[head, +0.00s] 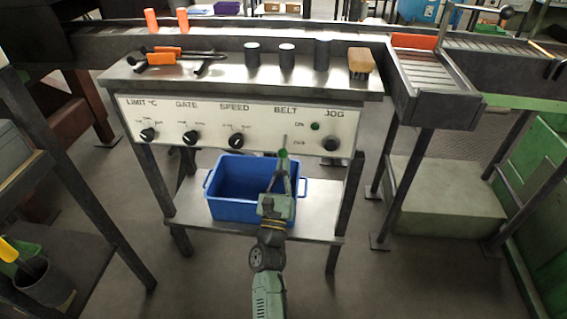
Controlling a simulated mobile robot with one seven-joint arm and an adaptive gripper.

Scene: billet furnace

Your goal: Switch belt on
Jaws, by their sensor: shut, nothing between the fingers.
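A white control panel (185,127) runs along the front of the dark console table. The label BELT stands above a thin toggle lever (285,141), with small ON and OFF markings to its right. A green round lamp or button (315,126) sits right of the ON marking. My gripper (283,155) is shut and empty, its fingertips just below the lever in the picture. The tips partly hide the lever's lower part. I cannot tell whether they touch it, nor which position the lever is in.
LIMIT (148,134), GATE (190,137), SPEED (236,139) and JOG (330,143) controls share the panel. A blue crate (225,210) sits on the shelf below, behind my gripper. Tongs, dark cylinders and a brush (360,62) lie on the tabletop.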

